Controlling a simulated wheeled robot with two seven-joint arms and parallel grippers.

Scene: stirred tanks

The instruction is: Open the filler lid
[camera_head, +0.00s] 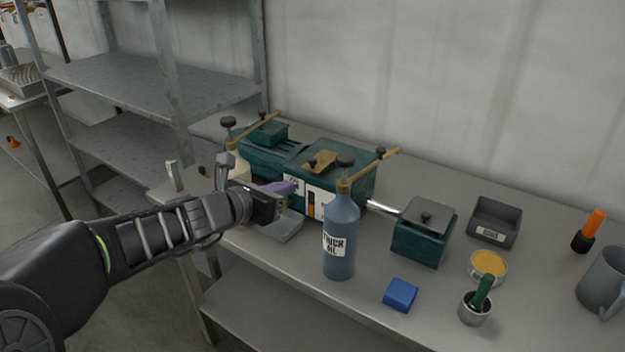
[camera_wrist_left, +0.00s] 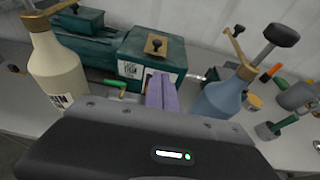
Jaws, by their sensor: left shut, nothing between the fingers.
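The filler lid (camera_head: 320,162) looks like a small brass plate with a black knob, lying on top of the green machine housing (camera_head: 352,183). It also shows in the left wrist view (camera_wrist_left: 156,46), beyond my fingers. My left gripper (camera_head: 290,187) is shut and empty, its purple fingers in front of the housing's labelled front face, lower than the lid. Its fingers also show side by side in the left wrist view (camera_wrist_left: 162,78). They look apart from the lid. My right gripper is in neither view.
A blue oil bottle (camera_head: 341,225) stands right of my left gripper; a cream bottle (camera_head: 239,166) stands close on its left. A green lidded box (camera_head: 418,247), grey bin (camera_head: 494,222), yellow-topped tin (camera_head: 488,265) and blue block (camera_head: 400,294) occupy the bench's right.

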